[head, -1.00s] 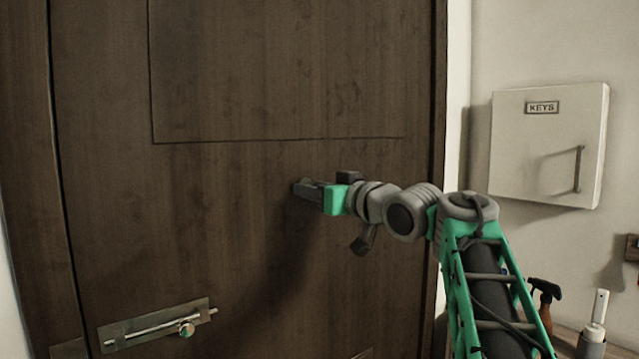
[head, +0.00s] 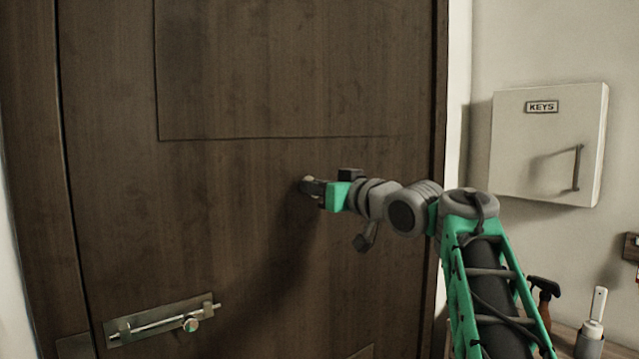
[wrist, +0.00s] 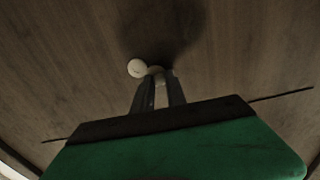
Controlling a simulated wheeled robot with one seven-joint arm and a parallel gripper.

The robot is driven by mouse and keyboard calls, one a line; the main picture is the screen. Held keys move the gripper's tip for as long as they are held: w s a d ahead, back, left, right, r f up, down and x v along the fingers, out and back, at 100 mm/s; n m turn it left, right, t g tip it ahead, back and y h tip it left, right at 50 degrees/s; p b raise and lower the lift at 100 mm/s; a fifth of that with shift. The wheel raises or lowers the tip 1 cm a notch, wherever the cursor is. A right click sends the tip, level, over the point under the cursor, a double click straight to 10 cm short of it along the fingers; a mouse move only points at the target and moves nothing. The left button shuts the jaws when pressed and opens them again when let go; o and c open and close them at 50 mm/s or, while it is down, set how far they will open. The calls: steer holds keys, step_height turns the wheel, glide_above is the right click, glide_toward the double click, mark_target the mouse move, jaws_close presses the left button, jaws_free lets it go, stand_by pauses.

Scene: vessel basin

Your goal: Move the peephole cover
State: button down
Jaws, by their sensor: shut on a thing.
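The peephole cover (wrist: 138,68) is a small pale round disc against the dark wooden door, at the upper middle of the wrist view. In the head view only a tiny pale bit of it (head: 308,179) shows at my fingertips. My gripper (wrist: 157,77) is at the door with its two dark fingers close together, shut on the cover. The disc shows just left of the fingertips, and a pale part shows between and behind them. My gripper also shows in the head view (head: 311,187), reaching in from the right. The fingers hide part of the cover.
The dark wooden door (head: 230,230) fills the left and middle. A metal slide bolt (head: 160,320) is at its lower left. A white key box (head: 548,145) hangs on the right wall. A spray bottle (head: 543,296) and a white-handled item (head: 597,305) stand at lower right.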

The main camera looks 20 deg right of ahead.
steer(key=shift+f+n+b, duration=0.15)
steer(key=shift+n+b, duration=0.15)
steer(key=shift+b, duration=0.05)
steer(key=shift+w+d+f+n+b, duration=0.2)
steer(key=shift+d+f+n+b, duration=0.25)
steer(key=shift+n+b, duration=1.5)
steer(key=shift+w+d+f+n+b, duration=0.3)
steer(key=shift+d+n+b, duration=0.4)
steer(key=shift+n, duration=2.3)
steer(key=shift+w+d+f+n+b, duration=0.1)
steer(key=shift+d+f+n+b, duration=0.3)
steer(key=shift+n+b, duration=1.6)
steer(key=shift+n+p, duration=0.4)
steer(key=shift+n, duration=0.15)
steer(key=c, duration=1.3)
jaws_free()
steer(key=shift+c, duration=0.2)
steer(key=b+v, duration=0.1)
steer(key=v, duration=0.6)
steer(key=shift+s, duration=0.4)
